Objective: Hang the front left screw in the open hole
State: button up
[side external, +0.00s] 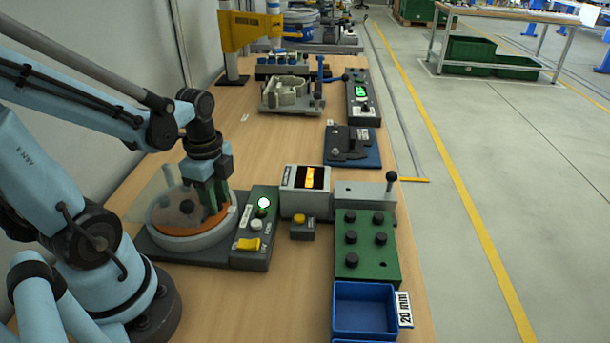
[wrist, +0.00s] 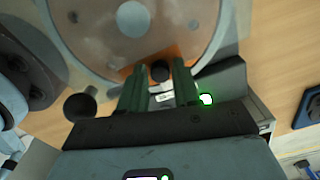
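My gripper (side external: 212,198) points down at the round grey fixture (side external: 190,246), over its orange ring (side external: 224,222). In the wrist view its two green fingers (wrist: 160,78) stand on either side of a black round screw head (wrist: 160,70), with little or no gap. A clear round cover (wrist: 100,42) with small dark fastener spots lies beyond the fingertips. The hole under the screw is hidden, and I cannot tell how deep the screw sits. The green block (side external: 367,270) holds several black screws; its front left one (side external: 352,261) is in place, and its front right spot looks empty.
A grey control box (side external: 262,225) with a lit button and yellow switch stands close right of the fixture. A display box (side external: 305,190), a blue bin (side external: 364,310) and a lever with black knob (side external: 391,177) stand further right. Bare wood lies in front.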

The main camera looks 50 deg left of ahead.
notch_tip(320, 180, up, 13)
jog(key=w+d+f+n+t, duration=0.4)
jog(key=w+d+n+t, duration=0.3)
jog(key=n, duration=0.5)
jog(key=shift+d+f, duration=0.3)
jog(key=shift+d, duration=0.95)
jog(key=shift+c, duration=0.3)
dwell(0.4)
